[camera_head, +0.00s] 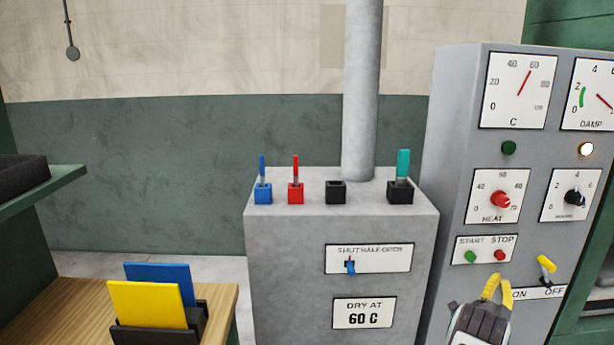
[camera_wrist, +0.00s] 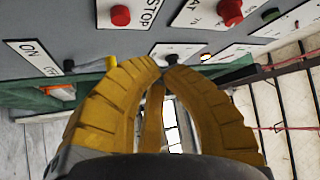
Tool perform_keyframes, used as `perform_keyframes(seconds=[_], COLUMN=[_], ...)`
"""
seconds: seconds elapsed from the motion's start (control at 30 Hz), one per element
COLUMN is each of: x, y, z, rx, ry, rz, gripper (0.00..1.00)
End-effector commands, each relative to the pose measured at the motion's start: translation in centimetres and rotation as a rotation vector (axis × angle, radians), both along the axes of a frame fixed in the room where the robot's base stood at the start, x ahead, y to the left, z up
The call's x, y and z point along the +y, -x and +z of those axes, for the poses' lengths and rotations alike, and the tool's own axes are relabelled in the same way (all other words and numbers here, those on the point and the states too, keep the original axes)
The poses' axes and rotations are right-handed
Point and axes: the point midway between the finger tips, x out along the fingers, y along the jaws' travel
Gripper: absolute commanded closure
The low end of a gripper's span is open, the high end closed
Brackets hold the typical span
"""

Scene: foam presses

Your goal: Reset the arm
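My gripper (camera_head: 495,281) shows at the lower right of the head view, in front of the grey control cabinet (camera_head: 456,130), just left of the yellow ON/OFF lever (camera_head: 546,264). Its yellow fingers curve together in the wrist view (camera_wrist: 166,70), with the tips meeting or nearly so. I see nothing held between them. The red STOP button (camera_wrist: 120,15) and the red HEAT knob (camera_wrist: 229,12) are beyond the fingers.
A grey machine (camera_head: 285,270) with a vertical pipe (camera_head: 362,90) and several coloured levers stands left of the cabinet. A wooden table (camera_head: 217,300) holds a blue and a yellow panel (camera_head: 147,305) in a black holder. A green shelf (camera_head: 45,190) is at far left.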

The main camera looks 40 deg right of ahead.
Motion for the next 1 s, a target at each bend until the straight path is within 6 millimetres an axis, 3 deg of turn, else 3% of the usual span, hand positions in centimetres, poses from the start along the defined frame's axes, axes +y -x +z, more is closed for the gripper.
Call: perform_keyframes(seconds=[0.27, 0.47, 0.67, 0.77, 0.87, 1.0], x=[-0.2, -1.0, -1.6, -1.7, -0.9, 2.9], y=[0.0, -0.3, -0.4, -0.4, -0.2, 0.8], z=[-0.5, -2.9, -6.8, -9.6, -13.7, -21.6], rx=[0.09, 0.211, 0.364, 0.462, 0.592, 0.82], ry=[0.001, -0.081, -0.212, -0.302, -0.433, -0.69], rz=[-0.035, -0.062, -0.073, -0.07, -0.048, 0.036], gripper=[1.0, 1.0, 1.0, 1.0, 1.0, 1.0])
